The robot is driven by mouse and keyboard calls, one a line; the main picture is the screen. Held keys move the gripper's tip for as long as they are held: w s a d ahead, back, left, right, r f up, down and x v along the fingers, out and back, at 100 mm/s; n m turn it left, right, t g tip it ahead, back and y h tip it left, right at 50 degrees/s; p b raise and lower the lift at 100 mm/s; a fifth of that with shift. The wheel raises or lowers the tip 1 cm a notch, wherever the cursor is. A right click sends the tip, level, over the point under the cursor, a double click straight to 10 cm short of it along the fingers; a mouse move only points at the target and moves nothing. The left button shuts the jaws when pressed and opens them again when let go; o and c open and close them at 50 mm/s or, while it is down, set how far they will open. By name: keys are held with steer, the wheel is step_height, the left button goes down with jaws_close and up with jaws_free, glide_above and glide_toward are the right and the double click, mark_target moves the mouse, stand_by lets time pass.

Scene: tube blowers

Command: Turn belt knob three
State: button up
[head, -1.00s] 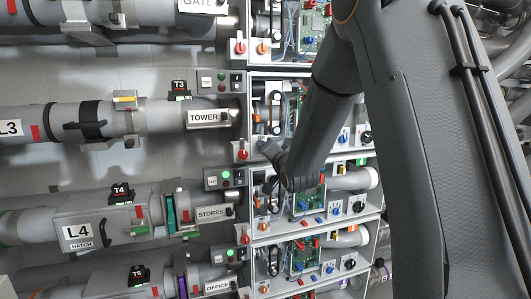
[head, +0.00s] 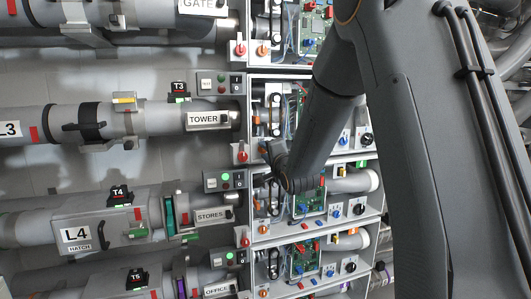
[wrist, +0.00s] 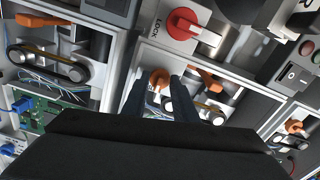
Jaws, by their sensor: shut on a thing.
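The orange belt knob (wrist: 160,78) sits between the two dark fingers of my gripper (wrist: 160,95) in the wrist view. The fingers are shut on it. In the head view my gripper (head: 269,149) is at the left edge of the open white unit beside the TOWER label (head: 208,120). It hides the knob there. The belt (wrist: 207,108) on its round pulleys shows just right of the fingers in the wrist view. The knob's exact angle is hard to tell.
A red LOCK knob (wrist: 184,24) is close by in the wrist view. Neighbouring units hold a belt (wrist: 50,58), a green circuit board (wrist: 45,118) and wires. A switch box (head: 223,82) is above the TOWER label. My arm covers the right of the head view.

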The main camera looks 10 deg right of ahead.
steer(key=shift+f, duration=0.1)
steer(key=o, duration=0.8)
steer(key=s+b, duration=0.2)
steer(key=s, duration=0.6)
steer(key=shift+d, duration=0.25)
steer(key=s+f+n+g+h, duration=0.1)
steer(key=s+f+n+g, duration=0.35)
steer(key=s+f, duration=0.4)
steer(key=s+f+n+g+h, duration=0.1)
steer(key=s+f+n+g, duration=0.4)
steer(key=f, duration=0.6)
steer(key=s+a+f+n+g, duration=0.1)
steer(key=s+f+n+g, duration=0.1)
steer(key=s, duration=0.7)
steer(key=s+a+f+n+g, duration=0.2)
steer(key=s+g, duration=0.4)
steer(key=s, duration=0.4)
step_height(320, 180, down, 2)
steer(key=shift+s+f+n, duration=0.1)
steer(key=shift+s+n, duration=0.15)
steer(key=shift+n, duration=0.3)
